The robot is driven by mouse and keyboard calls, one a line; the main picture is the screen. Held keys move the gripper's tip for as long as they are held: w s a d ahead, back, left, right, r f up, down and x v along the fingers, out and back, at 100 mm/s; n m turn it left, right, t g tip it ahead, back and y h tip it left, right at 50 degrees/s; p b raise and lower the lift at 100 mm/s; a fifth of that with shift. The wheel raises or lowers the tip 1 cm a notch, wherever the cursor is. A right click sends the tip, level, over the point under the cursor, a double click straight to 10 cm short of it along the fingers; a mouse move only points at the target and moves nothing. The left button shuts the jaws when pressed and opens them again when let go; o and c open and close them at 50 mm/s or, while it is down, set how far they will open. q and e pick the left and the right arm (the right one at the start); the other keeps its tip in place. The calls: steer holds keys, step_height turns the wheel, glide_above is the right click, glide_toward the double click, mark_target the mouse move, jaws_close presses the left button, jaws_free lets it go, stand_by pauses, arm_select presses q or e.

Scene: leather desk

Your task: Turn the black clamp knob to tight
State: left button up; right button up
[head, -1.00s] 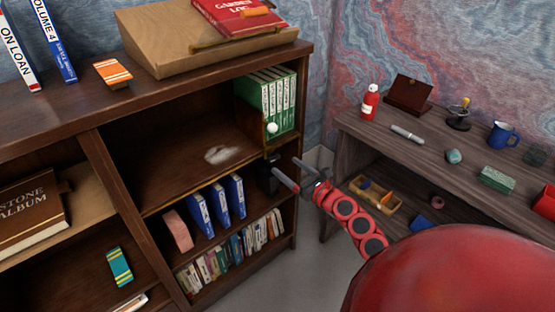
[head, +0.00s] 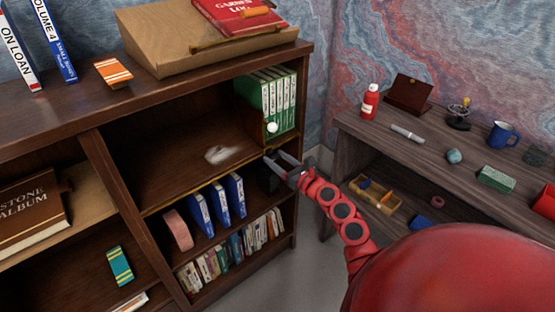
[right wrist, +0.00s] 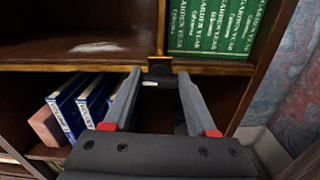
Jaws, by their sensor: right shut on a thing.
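The black clamp knob (right wrist: 160,70) is at the front edge of the middle shelf, below the green books. In the right wrist view it sits between the fingers of my right gripper (right wrist: 160,82). In the head view my right gripper (head: 276,159) reaches that shelf edge from the right and is shut on the knob. Dark clamp parts (head: 268,180) show just below the fingers, partly hidden by them. The knob's turn angle cannot be read. My left gripper is not in view.
Green books (head: 268,98) stand on the shelf just above the clamp. Blue books (head: 218,203) and a pink block (head: 178,229) stand on the shelf below. A grey desk (head: 440,150) with small items is at the right. The floor between them is clear.

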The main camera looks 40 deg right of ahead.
steer(key=c, duration=0.4)
steer(key=shift+c, duration=0.2)
